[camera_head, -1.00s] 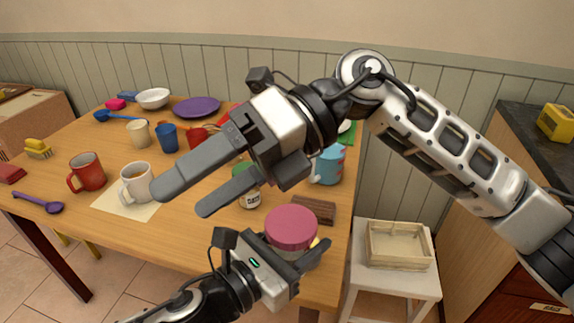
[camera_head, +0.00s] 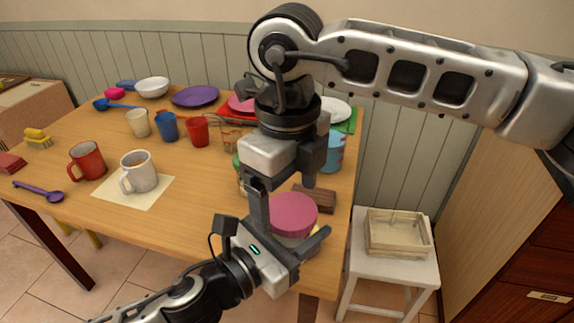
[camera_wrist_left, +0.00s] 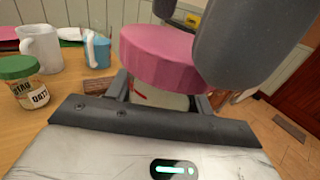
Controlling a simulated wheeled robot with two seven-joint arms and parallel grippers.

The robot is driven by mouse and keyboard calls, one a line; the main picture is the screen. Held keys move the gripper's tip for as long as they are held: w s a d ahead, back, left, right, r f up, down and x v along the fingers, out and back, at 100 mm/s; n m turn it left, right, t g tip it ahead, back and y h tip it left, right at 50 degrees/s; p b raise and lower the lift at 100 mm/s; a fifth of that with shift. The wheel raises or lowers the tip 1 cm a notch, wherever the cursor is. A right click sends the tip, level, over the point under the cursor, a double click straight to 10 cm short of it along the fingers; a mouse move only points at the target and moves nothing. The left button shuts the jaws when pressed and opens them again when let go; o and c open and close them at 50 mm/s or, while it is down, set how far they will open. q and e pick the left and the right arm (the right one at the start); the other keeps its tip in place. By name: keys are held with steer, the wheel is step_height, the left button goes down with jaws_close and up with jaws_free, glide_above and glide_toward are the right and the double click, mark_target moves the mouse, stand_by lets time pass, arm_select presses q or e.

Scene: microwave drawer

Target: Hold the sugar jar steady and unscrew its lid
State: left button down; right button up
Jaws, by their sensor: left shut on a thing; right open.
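The sugar jar has a wide pink lid (camera_head: 293,212), and the lid is on it. Its pale body (camera_wrist_left: 165,98) shows below the lid in the left wrist view; in the head view it is mostly hidden. My left gripper (camera_head: 295,248) is shut on the jar body from the front, and the jar looks upright. My right gripper (camera_head: 285,200) points down over the lid, open. One finger is at the lid's left side, the other towards its back. In the left wrist view a large right finger (camera_wrist_left: 245,45) overlaps the lid's right part; I cannot tell whether it touches.
A green-lidded jar (camera_wrist_left: 22,82) and a light-blue mug (camera_head: 336,152) stand close by. A wooden block (camera_head: 318,198) lies behind the jar. A white mug (camera_head: 140,172) and a red mug (camera_head: 87,161) are further left. A stool with a wooden tray (camera_head: 398,250) stands right of the table.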

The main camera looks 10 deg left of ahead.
steer(key=shift+f, duration=1.05)
steer(key=c, duration=1.1)
steer(key=n, duration=0.6)
steer(key=shift+s, duration=0.35)
steer(key=shift+a, duration=0.1)
steer(key=shift+r, duration=0.15)
steer(key=shift+w+r, duration=0.1)
steer(key=shift+r, duration=0.9)
